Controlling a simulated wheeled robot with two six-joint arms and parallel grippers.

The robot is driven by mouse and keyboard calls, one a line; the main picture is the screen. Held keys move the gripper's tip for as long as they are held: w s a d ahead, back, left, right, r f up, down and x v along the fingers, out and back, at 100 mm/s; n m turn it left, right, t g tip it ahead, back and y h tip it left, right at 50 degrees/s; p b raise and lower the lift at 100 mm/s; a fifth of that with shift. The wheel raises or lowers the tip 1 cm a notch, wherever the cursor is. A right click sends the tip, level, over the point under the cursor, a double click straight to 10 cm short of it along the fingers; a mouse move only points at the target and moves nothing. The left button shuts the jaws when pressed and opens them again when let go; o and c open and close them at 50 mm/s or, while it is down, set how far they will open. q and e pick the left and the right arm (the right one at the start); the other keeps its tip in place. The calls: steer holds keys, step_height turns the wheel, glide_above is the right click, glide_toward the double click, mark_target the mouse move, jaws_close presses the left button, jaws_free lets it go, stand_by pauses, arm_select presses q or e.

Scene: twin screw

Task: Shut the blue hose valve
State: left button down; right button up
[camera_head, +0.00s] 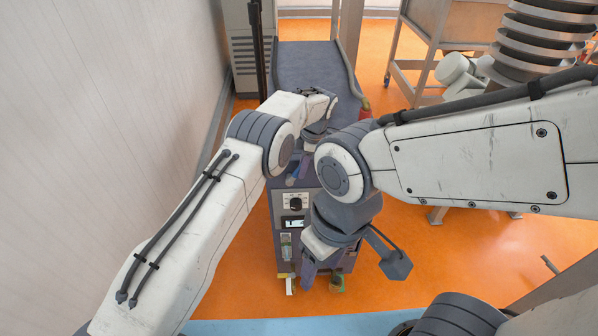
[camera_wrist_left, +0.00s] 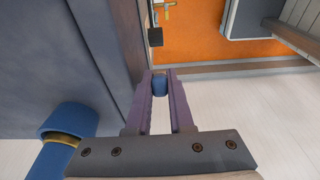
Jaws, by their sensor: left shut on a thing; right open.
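In the left wrist view, the two purple fingers of my left gripper (camera_wrist_left: 160,92) are shut on a small blue valve handle (camera_wrist_left: 160,86) at their tips. A thick blue hose fitting (camera_wrist_left: 70,120) with a brass ring shows at the left of that view, beside a dark cabinet wall. In the head view, my left gripper (camera_head: 298,174) is at the upper front of the dark machine (camera_head: 318,60), partly hidden by my arms. My right gripper (camera_head: 318,268) is open, pointing down in front of the machine's lower panel, apart from the blue valve.
The machine's front has a black knob (camera_head: 296,203) and a small display (camera_head: 293,222). A red-ended hose (camera_head: 365,108) lies at its right side. A pale wall (camera_head: 100,100) stands close on the left. A metal cart (camera_head: 430,45) stands back right; orange floor (camera_head: 455,255) is open at right.

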arm_select(q)
steer(key=shift+d, duration=0.15)
stand_by(0.3)
steer(key=c, duration=1.1)
jaws_free()
steer(key=shift+r+b, duration=0.2)
steer(key=shift+b, duration=0.15)
steer(key=r+b, duration=0.1)
steer(key=r, duration=0.1)
steer(key=d+r, duration=0.1)
steer(key=r, duration=0.1)
steer(key=shift+w+d+r+b, duration=0.1)
steer(key=shift+d+r+b, duration=0.1)
steer(key=shift+b, duration=0.15)
steer(key=shift+d+r+p, duration=0.25)
steer(key=shift+r+p, duration=0.15)
steer(key=shift+r, duration=0.9)
steer(key=shift+d+r+p, duration=0.2)
steer(key=shift+r+p, duration=0.2)
steer(key=shift+r, duration=0.9)
